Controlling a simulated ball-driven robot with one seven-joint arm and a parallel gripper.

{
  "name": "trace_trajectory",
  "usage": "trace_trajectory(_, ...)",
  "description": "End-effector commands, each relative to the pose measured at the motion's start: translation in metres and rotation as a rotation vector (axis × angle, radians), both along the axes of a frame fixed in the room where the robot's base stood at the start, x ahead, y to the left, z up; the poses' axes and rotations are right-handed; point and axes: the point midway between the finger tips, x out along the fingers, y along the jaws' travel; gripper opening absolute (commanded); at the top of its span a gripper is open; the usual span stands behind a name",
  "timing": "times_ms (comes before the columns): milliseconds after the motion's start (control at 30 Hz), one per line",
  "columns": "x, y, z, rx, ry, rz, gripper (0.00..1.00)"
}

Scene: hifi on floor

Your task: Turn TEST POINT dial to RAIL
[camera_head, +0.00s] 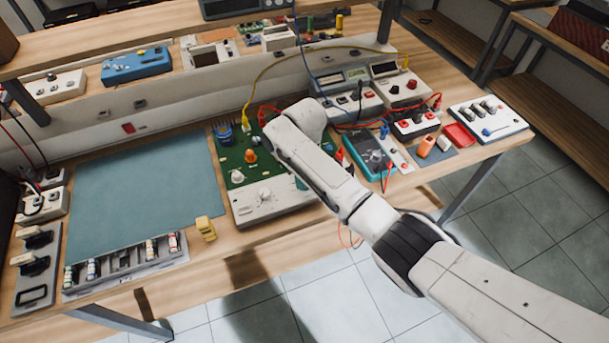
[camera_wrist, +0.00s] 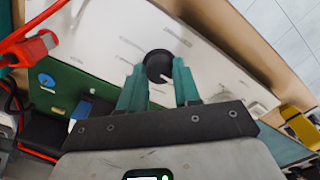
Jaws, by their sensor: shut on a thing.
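The TEST POINT dial appears to be the black round knob (camera_wrist: 158,66) with a white pointer mark, on a white panel in the wrist view. My gripper (camera_wrist: 159,80) has its two teal fingers on either side of this knob, shut on it. The panel's printed labels are too blurred to read, so I cannot tell which position the pointer faces. In the head view the white panel (camera_head: 255,212) is at the front of a green board (camera_head: 236,160). My arm hides the gripped knob there; only a bit of teal finger (camera_head: 301,183) shows.
A yellow block (camera_head: 205,229) stands left of the panel. A blue-green mat (camera_head: 140,190) lies further left. A teal multimeter (camera_head: 369,155) with red leads is to the right. A yellow cable (camera_head: 248,95) arches behind the board. A red plug (camera_wrist: 40,45) is near the panel.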

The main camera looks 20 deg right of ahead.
Motion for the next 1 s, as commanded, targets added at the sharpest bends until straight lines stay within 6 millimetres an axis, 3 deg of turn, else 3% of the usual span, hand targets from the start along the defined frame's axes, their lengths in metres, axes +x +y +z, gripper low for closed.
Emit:
trace_trajectory(400, 0.0001, 0.0002, 0.0005, 0.001, -0.001, 0.214, 0.02)
trace_trajectory(1000, 0.0003, 0.0003, 0.0006, 0.0, -0.001, 0.253, 0.02)
